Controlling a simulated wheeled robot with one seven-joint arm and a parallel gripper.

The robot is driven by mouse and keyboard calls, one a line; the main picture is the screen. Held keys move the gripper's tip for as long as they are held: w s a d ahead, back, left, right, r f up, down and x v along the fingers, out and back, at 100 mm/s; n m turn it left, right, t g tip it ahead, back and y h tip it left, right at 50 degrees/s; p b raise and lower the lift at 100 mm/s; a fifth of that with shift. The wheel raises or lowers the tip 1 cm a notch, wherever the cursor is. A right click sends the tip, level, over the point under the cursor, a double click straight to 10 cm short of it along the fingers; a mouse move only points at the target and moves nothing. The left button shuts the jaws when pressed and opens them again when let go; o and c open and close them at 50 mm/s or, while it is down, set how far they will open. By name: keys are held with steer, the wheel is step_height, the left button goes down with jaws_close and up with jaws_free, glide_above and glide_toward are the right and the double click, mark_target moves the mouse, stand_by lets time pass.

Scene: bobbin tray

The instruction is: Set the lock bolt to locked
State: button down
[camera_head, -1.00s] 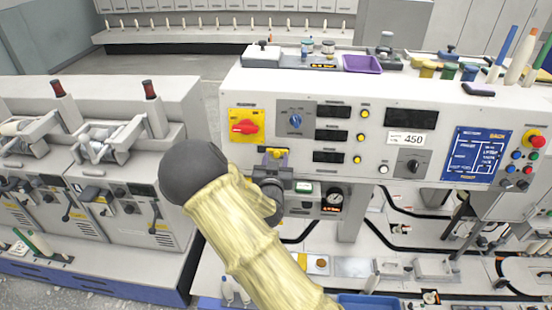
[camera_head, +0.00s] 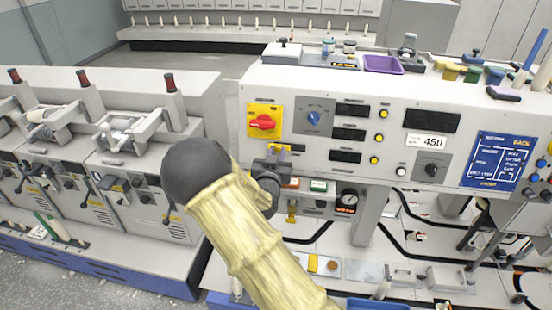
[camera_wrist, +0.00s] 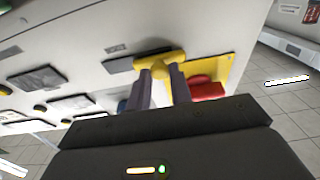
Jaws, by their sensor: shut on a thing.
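The lock bolt shows as a yellow knob (camera_wrist: 160,60) on a dark mount in the wrist view, next to the yellow plate with the red rotary switch (camera_wrist: 207,88). My gripper (camera_wrist: 162,72) is shut on the knob, one finger on each side. In the head view the bolt (camera_head: 284,148) is a small yellow bit on the panel's lower edge, just below the red switch (camera_head: 263,122). My gripper (camera_head: 277,158) covers most of it there. The bolt's setting cannot be read from these views.
A blue selector (camera_head: 313,118), dark displays and yellow buttons lie to the right on the panel face. Below the panel are a gauge (camera_head: 348,197) and a yellow-tagged part (camera_head: 292,211). Grey machines (camera_head: 140,190) stand at the left.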

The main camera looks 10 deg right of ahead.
steer(key=shift+a, duration=0.2)
steer(key=c, duration=1.3)
jaws_free()
steer(key=shift+w, duration=0.1)
steer(key=shift+b+v, duration=3.3)
steer(key=shift+v, duration=5.45)
